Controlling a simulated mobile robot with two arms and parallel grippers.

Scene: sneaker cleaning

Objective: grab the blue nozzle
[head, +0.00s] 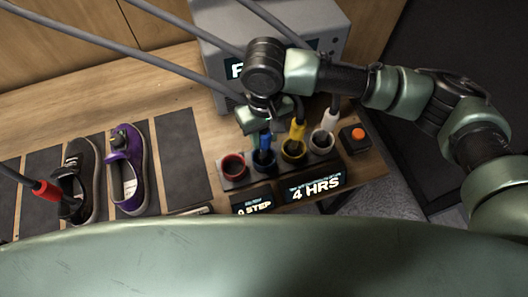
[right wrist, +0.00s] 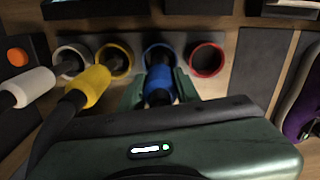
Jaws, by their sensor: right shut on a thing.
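The blue nozzle (head: 265,142) stands in or just above the blue-ringed holder (head: 264,159) on the wooden bench. My right gripper (head: 266,121) is over the holder row, with its fingers around the blue nozzle. In the right wrist view, the right gripper's fingers (right wrist: 161,86) are shut on the blue nozzle (right wrist: 158,74), one on each side. The nozzle's lower end points into the blue ring (right wrist: 157,50). My left gripper is out of view.
The yellow nozzle (head: 297,134) and white nozzle (head: 329,122) stand in neighbouring holders. The red holder (head: 233,166) is empty. The red nozzle (head: 46,191) is at a black sneaker (head: 87,170); a purple sneaker (head: 130,188) stands beside it.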

